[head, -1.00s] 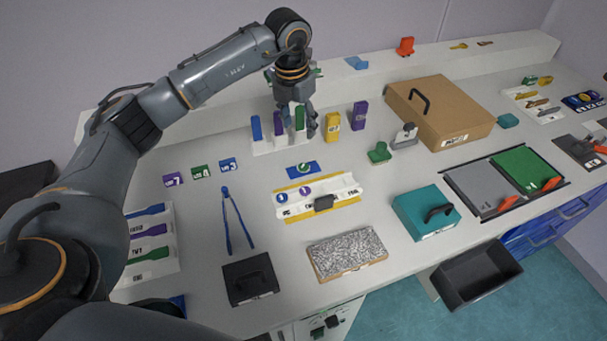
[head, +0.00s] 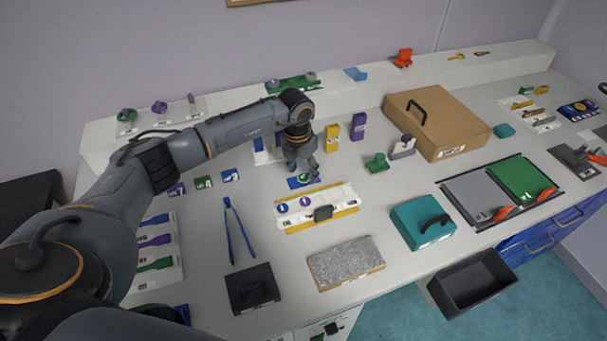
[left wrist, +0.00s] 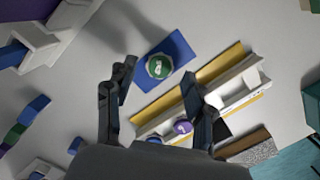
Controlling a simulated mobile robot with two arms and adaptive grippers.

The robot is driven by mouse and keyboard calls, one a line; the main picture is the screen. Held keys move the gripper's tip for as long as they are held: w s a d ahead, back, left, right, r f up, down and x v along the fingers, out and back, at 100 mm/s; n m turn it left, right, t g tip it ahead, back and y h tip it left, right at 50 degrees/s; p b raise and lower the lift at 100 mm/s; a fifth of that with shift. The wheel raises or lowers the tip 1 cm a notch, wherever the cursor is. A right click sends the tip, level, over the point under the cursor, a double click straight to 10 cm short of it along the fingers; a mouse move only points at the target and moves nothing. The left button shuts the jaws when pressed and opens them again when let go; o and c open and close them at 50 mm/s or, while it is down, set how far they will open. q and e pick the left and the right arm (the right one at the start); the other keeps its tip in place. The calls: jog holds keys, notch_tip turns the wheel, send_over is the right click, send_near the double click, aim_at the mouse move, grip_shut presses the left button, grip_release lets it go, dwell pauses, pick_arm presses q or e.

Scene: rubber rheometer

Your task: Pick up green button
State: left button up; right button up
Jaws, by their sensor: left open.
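The green button (left wrist: 158,66) is a round green disc with a white mark, lying on a blue card (left wrist: 180,48) in the left wrist view. In the head view the blue card (head: 294,184) lies behind the white tray, with the green disc partly hidden by my fingers. My left gripper (head: 304,170) is open and empty above the card, fingers pointing down. In the left wrist view the fingertips of my left gripper (left wrist: 160,76) stand apart, with the button just beyond the gap between them. My right gripper is not in view.
A white tray (head: 340,194) on a yellow strip holds a blue and a purple disc, right in front of the card. Upright yellow (head: 332,138) and purple (head: 358,126) blocks stand behind. Blue tweezers (head: 236,230) lie to the left.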

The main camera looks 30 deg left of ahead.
pick_arm(q)
jog(key=shift+w+f, duration=0.1)
jog(key=shift+f, duration=0.6)
jog(key=c, duration=0.9)
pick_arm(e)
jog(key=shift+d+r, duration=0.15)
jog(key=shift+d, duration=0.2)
pick_arm(q)
jog(key=shift+r, duration=0.15)
jog(key=shift+r, duration=0.65)
jog(key=s+d+r+b, duration=0.1)
jog(key=s+d+r, duration=0.1)
jog(key=s+r, duration=0.1)
jog(key=s+d+r+b, duration=0.2)
jog(key=s+d+r, duration=0.1)
jog(key=s+r, duration=0.1)
jog(key=s+d+r+b, duration=0.1)
jog(key=s+d+r, duration=0.2)
jog(key=s+r, duration=0.1)
jog(key=shift+s+d+r+b, duration=0.1)
jog(key=shift+d+r+b, duration=0.15)
jog(key=shift+b, duration=0.1)
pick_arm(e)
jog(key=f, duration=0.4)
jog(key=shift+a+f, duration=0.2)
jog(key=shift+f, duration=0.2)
